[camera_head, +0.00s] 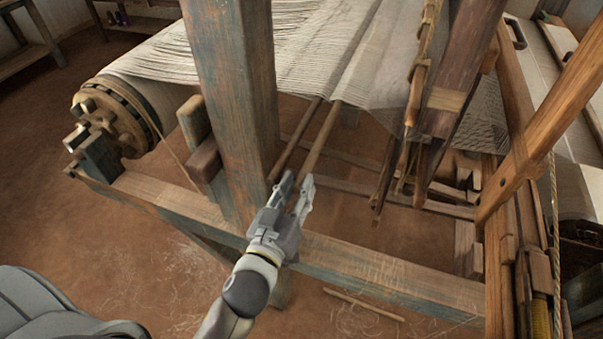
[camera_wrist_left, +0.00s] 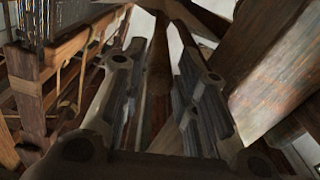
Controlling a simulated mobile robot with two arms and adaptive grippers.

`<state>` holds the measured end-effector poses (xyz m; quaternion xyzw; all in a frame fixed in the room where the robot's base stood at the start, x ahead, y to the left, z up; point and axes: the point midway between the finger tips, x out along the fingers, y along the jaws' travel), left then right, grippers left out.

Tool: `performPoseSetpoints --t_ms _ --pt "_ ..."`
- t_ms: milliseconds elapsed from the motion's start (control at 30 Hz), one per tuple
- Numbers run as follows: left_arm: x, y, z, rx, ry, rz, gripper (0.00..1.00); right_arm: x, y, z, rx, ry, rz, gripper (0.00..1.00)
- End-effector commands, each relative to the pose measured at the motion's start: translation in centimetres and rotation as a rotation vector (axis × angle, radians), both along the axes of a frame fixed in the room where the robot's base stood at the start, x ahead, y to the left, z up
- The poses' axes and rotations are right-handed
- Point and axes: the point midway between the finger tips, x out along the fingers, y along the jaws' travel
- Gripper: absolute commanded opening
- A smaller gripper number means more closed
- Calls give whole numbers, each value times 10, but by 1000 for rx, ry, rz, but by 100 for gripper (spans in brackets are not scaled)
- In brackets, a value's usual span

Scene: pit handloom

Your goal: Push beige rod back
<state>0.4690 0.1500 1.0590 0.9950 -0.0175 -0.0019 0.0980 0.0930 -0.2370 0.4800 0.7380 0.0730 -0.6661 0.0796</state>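The beige rod (camera_head: 321,140) is a slim, light-brown stick slanting down from under the warp threads toward my left gripper. A darker rod (camera_head: 294,142) runs beside it on the left. My left gripper (camera_head: 296,182) is at the rod's near end, with its two fingers apart. In the left wrist view, a brown rod (camera_wrist_left: 158,70) shows lengthwise between the spread fingers (camera_wrist_left: 160,60); I cannot tell whether they touch it. The rod's near end is partly hidden by the fingers. My right gripper is in neither view.
A thick wooden post (camera_head: 232,100) stands close left of my left gripper. A long frame beam (camera_head: 390,272) runs below it. The warp sheet (camera_head: 300,40) lies above and behind. Hanging rods (camera_head: 385,178) and an upright frame (camera_head: 545,120) stand to the right. A loose stick (camera_head: 363,304) lies on the floor.

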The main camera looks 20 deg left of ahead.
Motion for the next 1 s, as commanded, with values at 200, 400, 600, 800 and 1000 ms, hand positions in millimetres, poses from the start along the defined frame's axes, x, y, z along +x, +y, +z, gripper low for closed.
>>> performPoseSetpoints --t_ms 200,400,600,800,1000 --pt "22 -1 1 0 0 0 28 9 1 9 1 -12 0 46" --pt "27 -1 0 0 1 1 28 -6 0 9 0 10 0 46" --pt "27 -1 -1 0 1 1 28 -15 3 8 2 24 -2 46" --pt "27 -1 -1 0 1 0 2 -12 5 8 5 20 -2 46" --pt "27 -1 -1 0 1 1 0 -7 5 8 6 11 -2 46"
